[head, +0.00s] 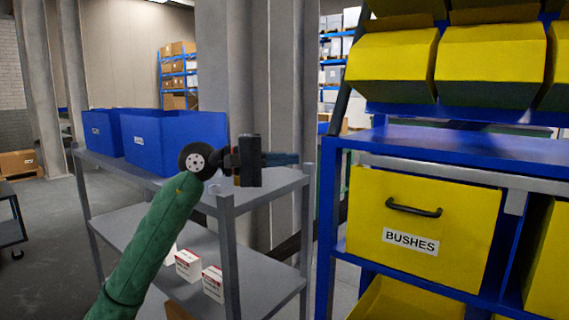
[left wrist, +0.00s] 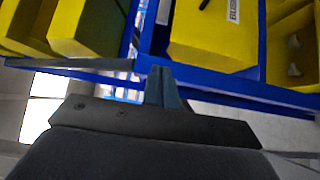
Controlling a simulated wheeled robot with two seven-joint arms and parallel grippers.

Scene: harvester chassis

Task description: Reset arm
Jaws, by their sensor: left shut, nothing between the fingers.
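My left arm, in a green sleeve, comes in from the lower left of the head view. My left gripper (head: 292,159) is raised in front of the grey shelf cart and points right, toward the blue rack. Its fingers are shut and empty. In the left wrist view the closed fingers (left wrist: 162,88) show in front of the blue rack and a yellow bin. My right gripper is not in view.
A grey shelf cart (head: 258,195) holds blue bins (head: 165,140) on top and small white boxes (head: 188,264) below. The blue rack (head: 440,150) at right holds yellow bins, one labelled BUSHES (head: 425,215). A grey pillar (head: 270,60) stands behind.

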